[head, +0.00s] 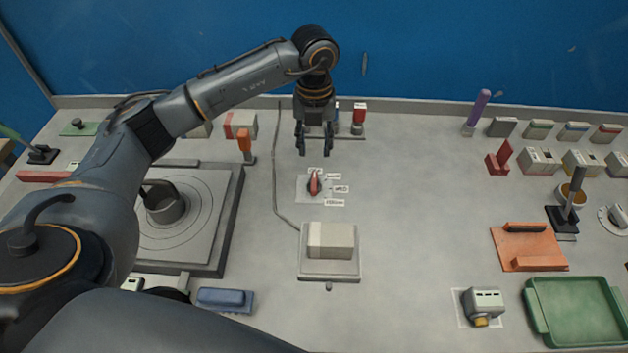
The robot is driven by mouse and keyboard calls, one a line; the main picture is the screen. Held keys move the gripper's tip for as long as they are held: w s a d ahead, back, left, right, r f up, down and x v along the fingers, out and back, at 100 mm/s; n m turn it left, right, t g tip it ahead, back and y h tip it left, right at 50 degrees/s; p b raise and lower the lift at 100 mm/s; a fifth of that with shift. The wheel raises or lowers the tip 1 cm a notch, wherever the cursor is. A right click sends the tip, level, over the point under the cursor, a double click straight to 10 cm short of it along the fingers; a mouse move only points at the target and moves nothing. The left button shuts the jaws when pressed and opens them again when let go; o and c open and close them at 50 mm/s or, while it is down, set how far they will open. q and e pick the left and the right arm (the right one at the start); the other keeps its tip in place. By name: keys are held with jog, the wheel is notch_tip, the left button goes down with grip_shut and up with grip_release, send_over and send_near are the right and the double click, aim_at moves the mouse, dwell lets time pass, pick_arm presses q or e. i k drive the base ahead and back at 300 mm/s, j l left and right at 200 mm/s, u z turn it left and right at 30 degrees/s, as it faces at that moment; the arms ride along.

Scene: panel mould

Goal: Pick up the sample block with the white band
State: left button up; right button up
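Several small sample blocks stand in a row at the back right: a dark grey one with a pale top (502,127), then a green-banded block (540,129), a blue-banded block (573,131) and a red-banded block (606,134). The picture is too small to tell for sure which carries a white band. My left gripper (314,144) hangs fingers down over the back middle of the table, well left of the blocks. Its two fingers are apart and nothing shows between them. My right gripper is not in view.
A purple-topped post (476,112) stands left of the blocks. A red holder (498,157) and pale boxes (540,160) stand in front. A red knob (314,183) is below my gripper. A beige block on a plate (331,240) and a green tray (575,312) stand nearer.

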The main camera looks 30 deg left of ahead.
aim_at(327, 241)
jog(key=k+l, duration=0.5)
jog(key=k, duration=0.15)
jog(key=k+l, duration=0.5)
jog(key=k, duration=0.2)
